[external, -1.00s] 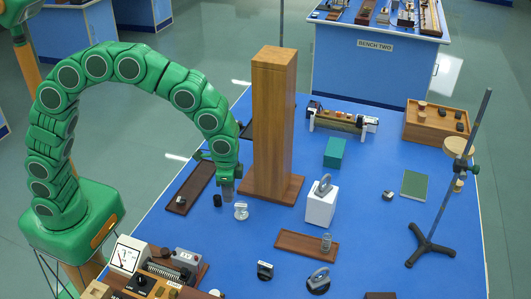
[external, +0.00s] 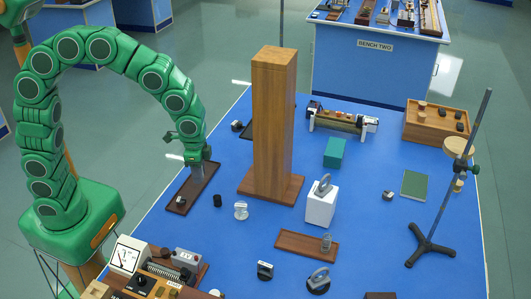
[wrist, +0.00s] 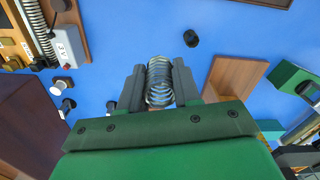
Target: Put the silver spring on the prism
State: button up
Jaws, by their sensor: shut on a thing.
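The silver spring (wrist: 159,82) is upright in the wrist view, its coils between the two grey fingers of my gripper (wrist: 158,88). My gripper is shut on it. In the external view my gripper (external: 198,170) hangs over the narrow dark wooden tray (external: 178,203) at the left edge of the bench; the spring is too small to make out there. I cannot tell for certain which thing is the prism. A teal block (external: 334,152) lies right of the wooden tower, and a small grey-and-dark piece (external: 388,195) lies farther right.
The tall wooden tower (external: 273,125) stands right of my gripper. A white block (external: 320,207) with a ring on top, a wooden tray (external: 292,242) and a stand with a leaning rod (external: 430,248) are farther right.

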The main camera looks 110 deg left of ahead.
jog(key=w+a+f, duration=0.3)
jog(key=w, duration=0.3)
send_over(241, 205)
jog(key=s, duration=0.1)
jog(key=f, duration=0.5)
jog(key=shift+d, duration=0.25)
jog(key=shift+w+a+f, duration=0.25)
jog(key=shift+w+f, duration=0.25)
jog(key=shift+f, duration=1.75)
jog(key=o, duration=1)
jog(key=shift+f, duration=0.1)
jog(key=shift+o, duration=0.2)
notch_tip(241, 205, up, 12)
